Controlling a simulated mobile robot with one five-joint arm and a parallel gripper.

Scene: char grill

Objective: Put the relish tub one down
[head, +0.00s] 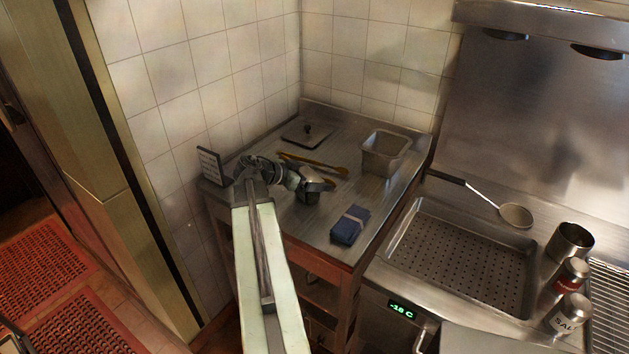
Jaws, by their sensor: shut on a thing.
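My gripper (318,186) is over the middle of the steel side table (325,220), at the end of my arm that reaches in from the bottom of the head view. It is shut on a small dark grey tub (309,198), which I take to be the relish tub. The jaws and wrist cover much of the tub, and no label on it can be read. The tub is low over the table; I cannot tell whether its base touches the top.
A folded blue cloth (350,226) lies in front right of the tub. Wooden tongs (313,164) and a flat lid (307,133) lie behind it. A square steel pan (386,153) stands back right, a small sign (211,166) at left. Bare steel lies between tub and cloth.

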